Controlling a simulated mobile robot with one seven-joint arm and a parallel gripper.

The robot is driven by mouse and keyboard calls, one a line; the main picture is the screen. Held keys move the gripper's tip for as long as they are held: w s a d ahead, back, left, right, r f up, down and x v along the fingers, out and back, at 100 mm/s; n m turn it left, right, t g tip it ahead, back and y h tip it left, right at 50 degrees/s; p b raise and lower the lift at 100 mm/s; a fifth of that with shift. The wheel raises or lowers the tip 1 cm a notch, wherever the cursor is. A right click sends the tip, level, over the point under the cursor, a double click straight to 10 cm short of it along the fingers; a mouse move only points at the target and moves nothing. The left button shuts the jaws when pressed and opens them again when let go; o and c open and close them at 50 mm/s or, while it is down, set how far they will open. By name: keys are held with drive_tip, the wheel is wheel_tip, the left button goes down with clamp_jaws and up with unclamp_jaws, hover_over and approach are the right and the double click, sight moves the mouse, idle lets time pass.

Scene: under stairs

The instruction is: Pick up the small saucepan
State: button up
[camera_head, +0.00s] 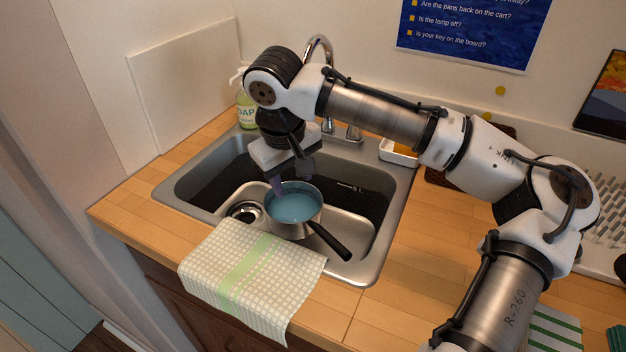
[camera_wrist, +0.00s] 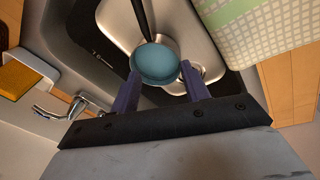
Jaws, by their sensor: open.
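The small saucepan (camera_head: 293,206) is in the sink, with a blue-grey inside and a black handle (camera_head: 330,241) that points to the lower right in the head view. My gripper (camera_head: 290,183) is above the pan's far rim, pointing down. In the wrist view the saucepan (camera_wrist: 156,64) lies just beyond the fingertips, its handle pointing away. My gripper's two purple fingers (camera_wrist: 158,77) are apart, one toward each side of the pan's near rim, with nothing clearly held. Whether a finger touches the rim cannot be told.
The steel sink (camera_head: 384,235) has raised edges around the pan. A checked towel (camera_head: 250,275) hangs over the front counter edge. The faucet (camera_head: 319,47) and soap bottle (camera_head: 246,108) stand behind. A yellow sponge (camera_wrist: 25,76) is at the left in the wrist view.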

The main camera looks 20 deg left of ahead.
drive_tip(key=d+f+h, duration=0.1)
drive_tip(key=d+f, duration=0.1)
drive_tip(key=d, duration=0.2)
hover_over(323, 232)
drive_tip(key=s+a, duration=0.1)
drive_tip(key=s, duration=0.1)
drive_tip(key=s+a+x, duration=0.1)
drive_tip(key=x, duration=0.6)
drive_tip(key=shift+d+p+x, duration=0.15)
drive_tip(key=shift+p+x, duration=0.2)
drive_tip(key=shift+x, duration=0.75)
drive_tip(key=shift+d+p+x, duration=0.2)
drive_tip(key=shift+p+x, duration=0.15)
drive_tip(key=shift+x, duration=0.8)
drive_tip(key=shift+d+p+x, duration=0.15)
drive_tip(key=shift+p+x, duration=0.2)
drive_tip(key=shift+x, duration=0.75)
drive_tip(key=shift+w+r, duration=0.1)
clamp_jaws()
